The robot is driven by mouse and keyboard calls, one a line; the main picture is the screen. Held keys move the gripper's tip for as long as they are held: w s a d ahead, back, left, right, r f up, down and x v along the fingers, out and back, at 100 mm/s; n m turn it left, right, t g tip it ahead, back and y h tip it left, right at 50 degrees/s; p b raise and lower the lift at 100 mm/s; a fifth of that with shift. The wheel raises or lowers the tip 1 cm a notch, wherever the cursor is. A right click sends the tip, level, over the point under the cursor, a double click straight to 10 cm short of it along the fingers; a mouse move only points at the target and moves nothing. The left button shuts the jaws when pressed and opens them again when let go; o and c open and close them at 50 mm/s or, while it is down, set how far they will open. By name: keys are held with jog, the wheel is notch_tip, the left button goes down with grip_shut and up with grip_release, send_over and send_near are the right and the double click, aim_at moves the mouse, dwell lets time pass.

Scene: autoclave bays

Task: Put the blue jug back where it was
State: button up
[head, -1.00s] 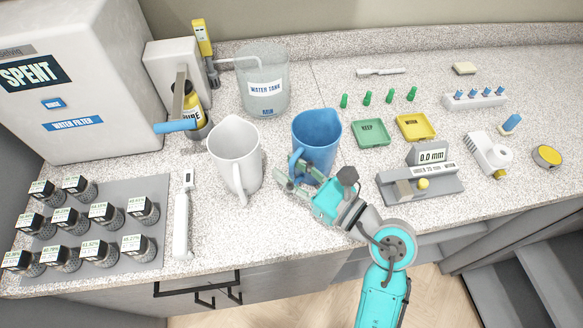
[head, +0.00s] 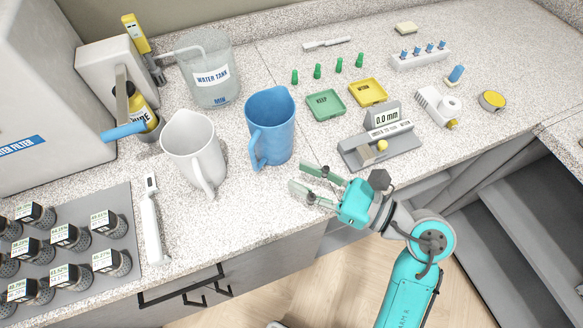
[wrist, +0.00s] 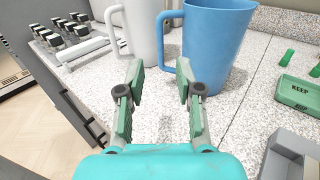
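The blue jug (head: 271,128) stands upright on the speckled counter, between the white jug (head: 194,150) and the green tray. Its handle faces toward the front left. My gripper (head: 314,181) is open and empty, in front of the blue jug and a little to its right, clear of the handle. In the wrist view the blue jug (wrist: 213,40) stands beyond the open fingers (wrist: 158,85), its handle just past the right finger. The white jug (wrist: 138,32) is to its left there, partly cut off by the top edge.
A water tank (head: 207,72) stands behind the jugs. The green KEEP tray (head: 326,112) and a gauge block reading 0.0 mm (head: 387,116) are to the right. A white pen-like tool (head: 152,215) lies left of the white jug. Labelled jars (head: 72,238) stand on a grey mat.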

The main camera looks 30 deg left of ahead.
jog(key=shift+d, duration=0.25)
jog(key=s+d+m+t+h, duration=0.1)
jog(key=s+d+m+t, duration=0.2)
jog(key=d+m+t, duration=0.6)
jog(key=s+d+m+t+h, duration=0.2)
jog(key=s+m+t, duration=0.2)
jog(key=m, duration=0.8)
jog(key=s+d+m+t+h, duration=0.1)
jog(key=s+d+m+t, duration=0.2)
jog(key=d+m+t, duration=0.6)
jog(key=s+d+f+m+g+h, duration=0.3)
jog(key=s+f+m+h, duration=0.3)
jog(key=m, duration=0.6)
jog(key=s+d+f+m+g+h, duration=0.4)
jog(key=s+f+m+h, duration=0.3)
jog(key=m, duration=0.5)
jog(key=shift+s+d+f+h, duration=0.2)
jog(key=shift+d+h, duration=0.3)
jog(key=shift+d, duration=0.3)
